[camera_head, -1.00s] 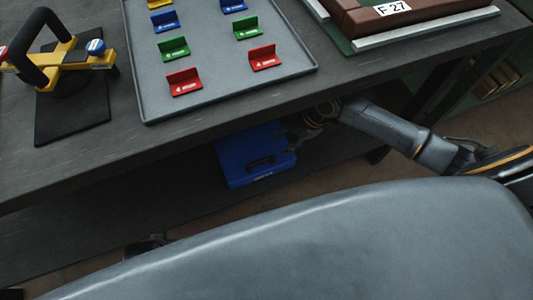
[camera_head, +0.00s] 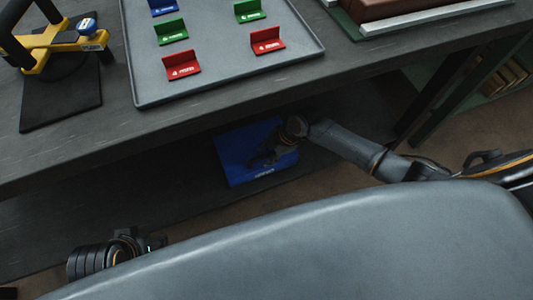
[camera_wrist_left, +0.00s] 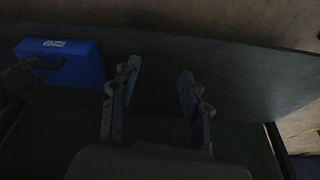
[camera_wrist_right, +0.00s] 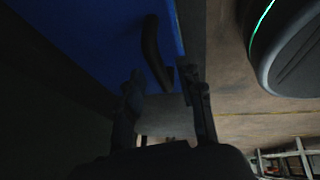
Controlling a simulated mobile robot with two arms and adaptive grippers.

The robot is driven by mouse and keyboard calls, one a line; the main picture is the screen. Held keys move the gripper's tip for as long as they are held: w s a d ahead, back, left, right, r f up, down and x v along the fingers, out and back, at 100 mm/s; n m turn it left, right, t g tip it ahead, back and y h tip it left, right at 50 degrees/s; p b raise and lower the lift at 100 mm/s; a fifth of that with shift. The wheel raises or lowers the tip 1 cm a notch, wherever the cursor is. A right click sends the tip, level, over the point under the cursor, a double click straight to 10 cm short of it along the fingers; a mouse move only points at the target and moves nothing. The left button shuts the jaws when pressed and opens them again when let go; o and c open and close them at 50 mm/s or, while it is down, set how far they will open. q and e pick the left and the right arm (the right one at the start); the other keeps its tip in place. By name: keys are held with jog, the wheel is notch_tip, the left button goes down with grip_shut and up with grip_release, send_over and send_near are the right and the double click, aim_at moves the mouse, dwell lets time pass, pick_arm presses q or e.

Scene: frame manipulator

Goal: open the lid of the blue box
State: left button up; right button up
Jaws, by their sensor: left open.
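The blue box (camera_head: 232,160) sits on the shelf under the table, its lid shut. It also shows in the left wrist view (camera_wrist_left: 85,68) and the right wrist view (camera_wrist_right: 110,25). My right gripper (camera_head: 266,158) is over the front of the box, covering part of it. In the right wrist view its fingers (camera_wrist_right: 163,88) stand apart, with the black handle (camera_wrist_right: 152,45) of the box reaching toward the gap between them. I cannot tell whether they touch it. My left gripper (camera_wrist_left: 158,80) is open and empty, to the left of the box in the head view.
The dark tabletop (camera_head: 75,140) overhangs the box. On it are a grey tray (camera_head: 215,80) with several coloured brackets and a black and yellow fixture (camera_head: 55,45). The lower shelf (camera_head: 110,205) is clear left of the box.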

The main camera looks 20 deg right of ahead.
grip_shut()
jog(key=shift+w, duration=0.1)
dwell(0.3)
